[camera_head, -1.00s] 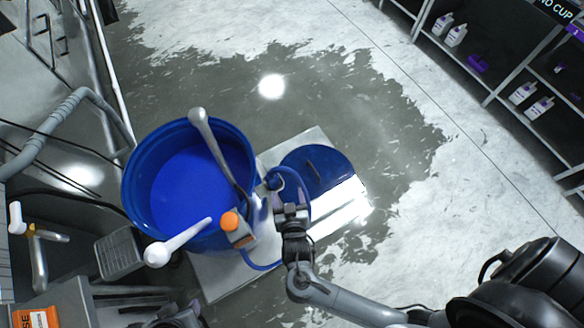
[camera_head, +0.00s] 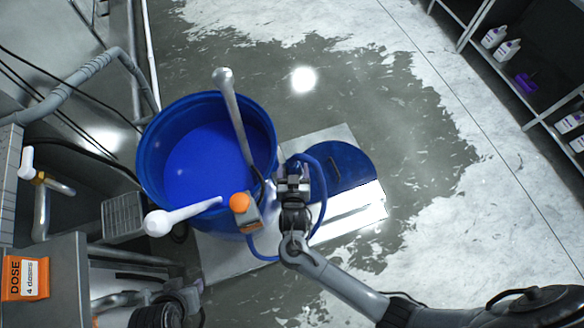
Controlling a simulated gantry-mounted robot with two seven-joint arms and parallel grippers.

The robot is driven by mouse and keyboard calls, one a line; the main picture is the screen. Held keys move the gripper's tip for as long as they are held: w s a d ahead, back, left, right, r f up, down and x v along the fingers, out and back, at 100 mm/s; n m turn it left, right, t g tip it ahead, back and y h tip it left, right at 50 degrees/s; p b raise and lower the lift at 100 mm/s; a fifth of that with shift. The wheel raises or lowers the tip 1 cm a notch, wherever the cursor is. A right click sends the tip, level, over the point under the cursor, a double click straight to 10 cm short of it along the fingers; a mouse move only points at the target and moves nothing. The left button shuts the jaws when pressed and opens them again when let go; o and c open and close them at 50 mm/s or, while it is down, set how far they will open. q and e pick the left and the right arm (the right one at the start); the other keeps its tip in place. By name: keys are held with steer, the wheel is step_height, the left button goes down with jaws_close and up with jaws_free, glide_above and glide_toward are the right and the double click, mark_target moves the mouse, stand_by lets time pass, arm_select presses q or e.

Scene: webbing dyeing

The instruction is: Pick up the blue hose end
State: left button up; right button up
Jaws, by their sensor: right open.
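The blue hose (camera_head: 321,182) curves in a loop around the right side of my right gripper, beside the blue drum (camera_head: 150,180). Its upper part runs in at the gripper's fingers, where its end is largely hidden. A lower part of the hose (camera_head: 262,254) shows below the orange-knobbed grey unit (camera_head: 251,214). My right gripper (camera_head: 292,176) is open and right at the hose; I cannot tell whether it touches it. A dark part of what looks like my left arm shows at the bottom left edge; its fingers cannot be made out.
The drum holds blue liquid, with a grey paddle (camera_head: 235,115) and a white-ended rod (camera_head: 185,215) across its rim. Shelves with bottles (camera_head: 494,37) stand upper right. Wet floor beyond is open.

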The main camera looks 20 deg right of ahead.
mark_target(292, 161)
steer(key=shift+x, duration=2.3)
steer(key=shift+w+a+r, duration=0.15)
steer(key=c, duration=1.2)
